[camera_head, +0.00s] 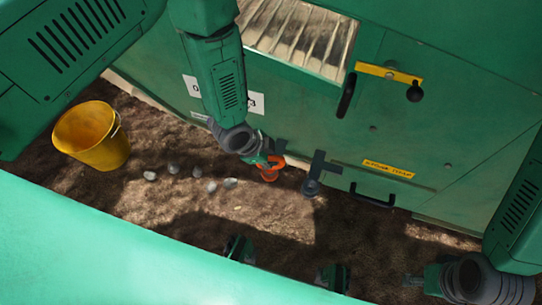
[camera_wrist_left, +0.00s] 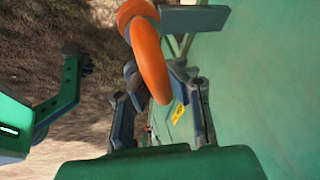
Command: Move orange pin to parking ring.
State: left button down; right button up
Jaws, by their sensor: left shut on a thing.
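The orange pin (camera_head: 270,170) shows as an orange, ring-like piece beside the green machine wall, low above the soil. My left gripper (camera_head: 262,160) is shut on it; the fingers partly hide it. In the left wrist view the pin's thick orange loop (camera_wrist_left: 149,55) stands at the far end of my left gripper (camera_wrist_left: 157,90). A dark bracket with a round end (camera_head: 313,184) is on the wall just right of the pin; I cannot tell whether it is the parking ring. My right gripper (camera_head: 424,281) is at the lower right, away from the pin; its jaw opening is unclear.
The green machine wall (camera_head: 330,130) runs close behind my left gripper. It carries a yellow label (camera_head: 388,170), a black handle (camera_head: 372,197) and a yellow latch bar (camera_head: 388,73). A yellow bucket (camera_head: 92,135) and several grey stones (camera_head: 172,169) are on the soil at left.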

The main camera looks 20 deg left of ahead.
dwell(0.3)
pick_arm(q)
jog(key=c, duration=1.6)
grip_release()
jog(key=v, duration=1.1)
jog(key=shift+a+r, duration=0.15)
jog(key=shift+r, duration=0.2)
jog(key=shift+s, duration=0.15)
